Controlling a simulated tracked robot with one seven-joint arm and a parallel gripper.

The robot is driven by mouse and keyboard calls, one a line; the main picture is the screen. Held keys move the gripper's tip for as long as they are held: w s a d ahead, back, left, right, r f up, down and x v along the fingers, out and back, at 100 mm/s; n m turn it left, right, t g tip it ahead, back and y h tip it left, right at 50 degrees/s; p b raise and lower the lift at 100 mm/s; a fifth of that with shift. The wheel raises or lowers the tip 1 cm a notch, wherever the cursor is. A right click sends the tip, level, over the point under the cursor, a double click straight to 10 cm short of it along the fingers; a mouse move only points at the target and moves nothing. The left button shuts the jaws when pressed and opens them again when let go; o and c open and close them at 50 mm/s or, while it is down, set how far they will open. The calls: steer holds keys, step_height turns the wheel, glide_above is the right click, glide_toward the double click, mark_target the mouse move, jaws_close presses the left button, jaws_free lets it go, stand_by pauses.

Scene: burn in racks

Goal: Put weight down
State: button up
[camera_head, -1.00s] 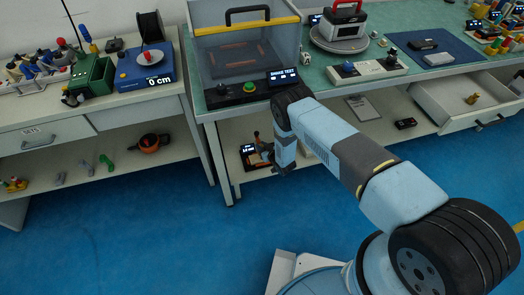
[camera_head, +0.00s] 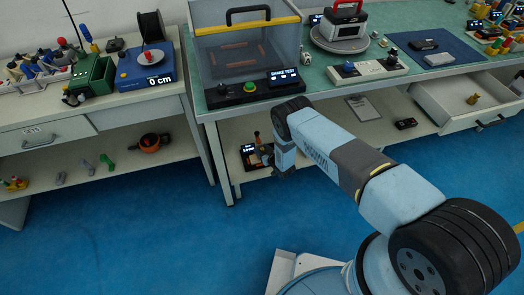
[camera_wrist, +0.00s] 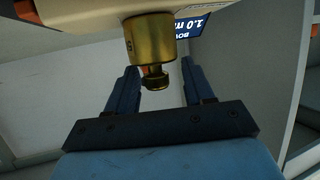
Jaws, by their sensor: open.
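A brass weight (camera_wrist: 150,40) with a narrow neck and knob shows in the wrist view. Its broad end meets a beige surface (camera_wrist: 85,10) at the top of that picture. My gripper (camera_wrist: 160,78) is open, its two dark blue fingers apart on either side of the weight's knob, with gaps visible. In the head view my gripper (camera_head: 284,169) is low by the shelf under the bench, next to a small device with a lit display (camera_head: 248,150). The weight cannot be made out there. Another brass piece (camera_head: 472,98) lies in the open drawer.
A tilted lit display (camera_wrist: 192,25) is close behind the weight. The bench edge (camera_head: 235,113) is above my gripper, and a bench leg (camera_head: 222,165) stands to its left. The open drawer (camera_head: 460,120) juts out at right.

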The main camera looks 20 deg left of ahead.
steer(key=v, duration=1.2)
steer(key=shift+c, duration=0.2)
stand_by(1.2)
